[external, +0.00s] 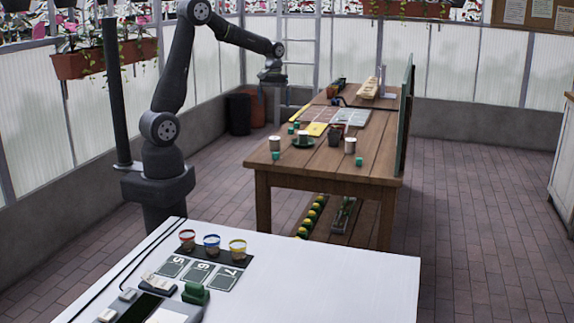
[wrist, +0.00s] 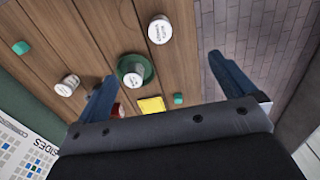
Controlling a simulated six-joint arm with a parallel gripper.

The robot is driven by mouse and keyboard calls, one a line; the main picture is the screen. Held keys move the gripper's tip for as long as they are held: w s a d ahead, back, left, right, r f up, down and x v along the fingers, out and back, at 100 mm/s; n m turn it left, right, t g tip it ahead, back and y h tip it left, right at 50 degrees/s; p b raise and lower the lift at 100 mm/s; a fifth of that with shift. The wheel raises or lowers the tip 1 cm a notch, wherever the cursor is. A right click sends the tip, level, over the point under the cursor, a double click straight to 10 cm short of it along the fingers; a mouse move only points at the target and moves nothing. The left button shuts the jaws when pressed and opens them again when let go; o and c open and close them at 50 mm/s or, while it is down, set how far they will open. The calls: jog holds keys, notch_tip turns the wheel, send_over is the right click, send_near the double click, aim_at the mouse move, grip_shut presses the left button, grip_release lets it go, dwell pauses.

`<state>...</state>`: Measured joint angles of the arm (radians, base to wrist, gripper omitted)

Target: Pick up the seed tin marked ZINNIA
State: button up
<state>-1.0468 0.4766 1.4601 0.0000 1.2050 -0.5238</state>
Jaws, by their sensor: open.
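Three small pale tins stand on the wooden table. One (external: 274,143) is near the table's left front edge and shows at the top of the wrist view (wrist: 159,30), with dark lettering on its lid. One (external: 303,137) sits on a green saucer and shows in the wrist view (wrist: 132,75). One (external: 350,145) is to the right, at the left of the wrist view (wrist: 67,85). The lettering is too small to tell which is ZINNIA. My gripper (external: 271,76) is open and empty, high above the table's left side; its fingers (wrist: 160,68) are spread wide.
Small green cubes (external: 359,161) (wrist: 179,99) lie around the tins. An upright green board (external: 405,110) lines the table's right side. The table's front strip (external: 320,170) is mostly bare.

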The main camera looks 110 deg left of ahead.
aim_at(272, 138)
jog(key=c, duration=0.6)
jog(key=s+d+f+n+t+y, duration=0.1)
jog(key=s+d+n+t, duration=0.15)
jog(key=n, duration=1.05)
jog(key=s+d+f+n+t+y, duration=0.1)
jog(key=s+f+n+y, duration=0.15)
jog(key=n, duration=1.05)
jog(key=shift+h, duration=0.35)
jog(key=x, duration=1.1)
jog(key=shift+w+d, duration=0.1)
jog(key=shift+s+d+x, duration=0.1)
jog(key=shift+s+x, duration=0.05)
jog(key=shift+x, duration=1.2)
jog(key=shift+s+d+x, duration=0.1)
jog(key=shift+s+x, duration=0.05)
jog(key=shift+x, duration=1.2)
